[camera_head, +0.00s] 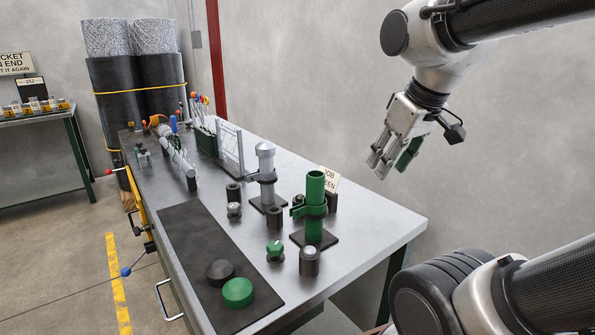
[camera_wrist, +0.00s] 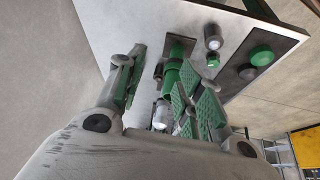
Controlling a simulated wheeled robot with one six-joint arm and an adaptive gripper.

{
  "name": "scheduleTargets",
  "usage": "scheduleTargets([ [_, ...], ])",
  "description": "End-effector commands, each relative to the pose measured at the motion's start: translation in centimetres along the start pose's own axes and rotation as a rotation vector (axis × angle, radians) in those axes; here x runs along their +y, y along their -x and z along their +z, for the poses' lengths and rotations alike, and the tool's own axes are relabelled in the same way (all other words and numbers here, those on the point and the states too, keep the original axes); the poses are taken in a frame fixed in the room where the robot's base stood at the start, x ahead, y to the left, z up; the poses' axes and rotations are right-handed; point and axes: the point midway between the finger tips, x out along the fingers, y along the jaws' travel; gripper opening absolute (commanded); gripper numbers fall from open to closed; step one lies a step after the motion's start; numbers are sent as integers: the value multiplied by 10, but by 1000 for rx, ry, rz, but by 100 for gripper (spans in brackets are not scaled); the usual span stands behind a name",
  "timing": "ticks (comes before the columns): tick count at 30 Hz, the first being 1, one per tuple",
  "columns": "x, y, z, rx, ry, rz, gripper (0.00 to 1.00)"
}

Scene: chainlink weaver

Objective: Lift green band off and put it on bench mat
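The green band (camera_head: 309,210) sits around the green post (camera_head: 315,186), partway up, with a lug sticking out to the left. The post stands upright on a dark base plate on the bench. In the wrist view the green post (camera_wrist: 172,77) shows between my fingers, seen from above; the band is hard to make out there. The bench mat (camera_head: 190,230) is a dark strip along the bench's near left side. My gripper (camera_head: 390,165) is open and empty, up and to the right of the post, clear of the bench. Its green-padded fingers are spread in the wrist view (camera_wrist: 165,70).
A black cap (camera_head: 220,272) and a green cap (camera_head: 238,292) lie on the mat's near end. A grey post (camera_head: 266,165) with a dark band stands behind the green one. Small knobs, a sign (camera_head: 329,179) and a wire panel are close by. The mat's far part is bare.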

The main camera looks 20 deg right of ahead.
Motion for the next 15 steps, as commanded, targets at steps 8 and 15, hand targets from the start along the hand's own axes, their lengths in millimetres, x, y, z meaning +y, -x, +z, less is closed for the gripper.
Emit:
scheduleTargets([
  [8,-22,-26,-44,-112,466,-78,37],
  [15,-71,-78,-97,-228,1141,-245,37],
])
